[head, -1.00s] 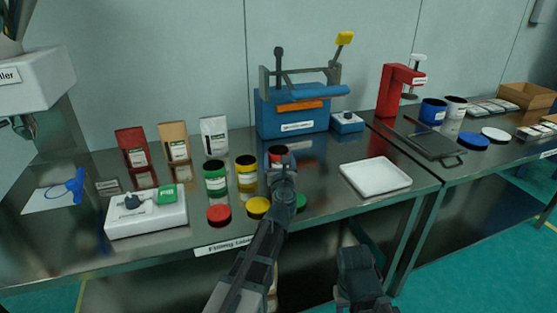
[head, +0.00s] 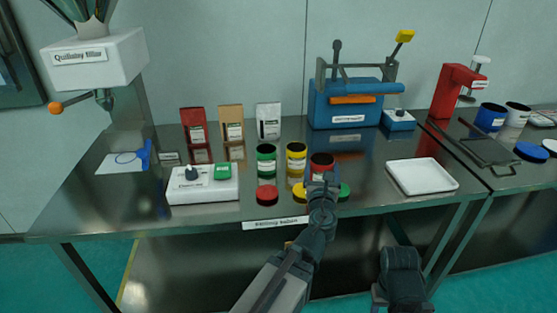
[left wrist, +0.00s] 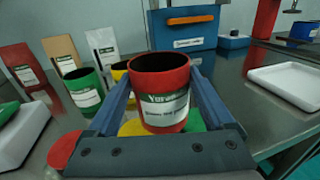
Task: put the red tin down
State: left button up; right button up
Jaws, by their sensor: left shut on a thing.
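The red tin (left wrist: 162,80) is open-topped with a white label and stands upright between the fingers of my left gripper (left wrist: 160,108) in the left wrist view. In the head view my left gripper (head: 323,183) is shut on the red tin (head: 321,160), to the right of the yellow tin (head: 296,157). I cannot tell whether the tin's base touches the table. My right gripper (head: 402,298) is low in front of the table, and its jaw state cannot be made out.
The green tin (head: 266,160) stands left of the yellow one. Red (head: 267,194), yellow and green lids lie near the front edge. A white tray (head: 422,177) is at the right. A white scale (head: 203,187) is at the left, with three bags behind. The blue sealer (head: 345,105) stands at the back.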

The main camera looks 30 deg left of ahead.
notch_tip(320, 180, up, 16)
jog(key=p, duration=1.5)
jog(key=shift+p, duration=0.4)
